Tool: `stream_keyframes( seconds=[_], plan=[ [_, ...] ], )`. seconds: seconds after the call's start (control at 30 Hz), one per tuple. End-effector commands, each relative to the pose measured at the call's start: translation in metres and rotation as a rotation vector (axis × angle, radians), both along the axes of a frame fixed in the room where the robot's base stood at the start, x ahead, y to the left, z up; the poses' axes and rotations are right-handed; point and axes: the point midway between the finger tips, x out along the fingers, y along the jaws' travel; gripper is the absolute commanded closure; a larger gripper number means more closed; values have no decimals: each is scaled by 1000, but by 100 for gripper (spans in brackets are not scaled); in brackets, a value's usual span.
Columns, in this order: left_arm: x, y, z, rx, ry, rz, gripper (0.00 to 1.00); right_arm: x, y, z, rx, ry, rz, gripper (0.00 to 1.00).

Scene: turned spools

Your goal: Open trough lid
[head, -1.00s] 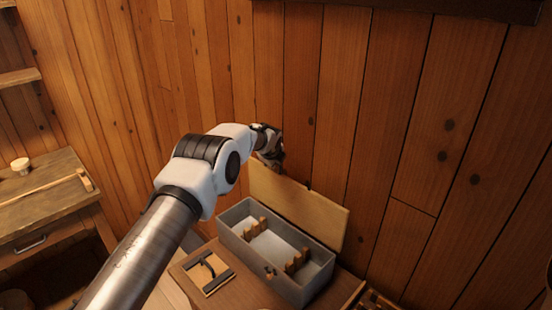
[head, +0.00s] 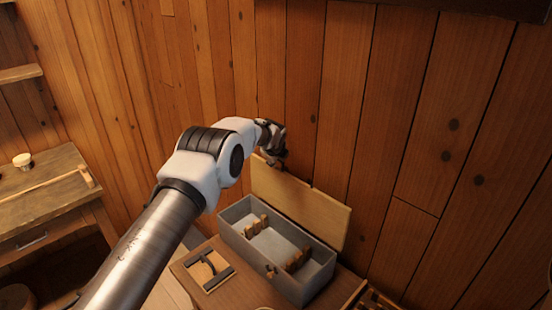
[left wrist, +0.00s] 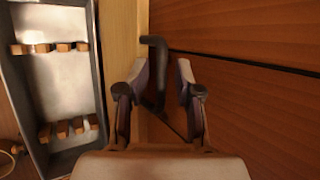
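The grey trough (head: 232,228) stands on a wooden surface by the wall. Its tan lid (head: 300,205) is raised, standing steeply upright along the trough's back edge. My left gripper (head: 273,158) is at the lid's upper left corner in the head view. In the left wrist view my left gripper (left wrist: 163,78) has its fingers apart. A dark bent handle (left wrist: 154,48) beside the lid's edge (left wrist: 140,30) reaches between them, with a gap to the right finger. The trough's inside (left wrist: 60,85) shows at left. My right gripper is not in view.
Several small wooden pegs or rests stand inside the trough. A framed wooden piece (head: 208,270) lies left of it. The plank wall (head: 400,130) is close behind the lid. A wooden workbench (head: 45,200) stands at far left.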

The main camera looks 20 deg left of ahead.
Motion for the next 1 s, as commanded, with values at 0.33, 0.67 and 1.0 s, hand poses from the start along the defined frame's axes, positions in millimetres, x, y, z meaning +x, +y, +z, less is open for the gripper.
stream_keyframes(
  seconds=[0.33,0.67,1.0],
  plan=[
    [-29,-10,43,0,-2,-1,65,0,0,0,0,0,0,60],
    [-67,-23,92,0,0,0,65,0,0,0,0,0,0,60],
    [-69,-24,95,0,0,0,65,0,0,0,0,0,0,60]
  ],
)
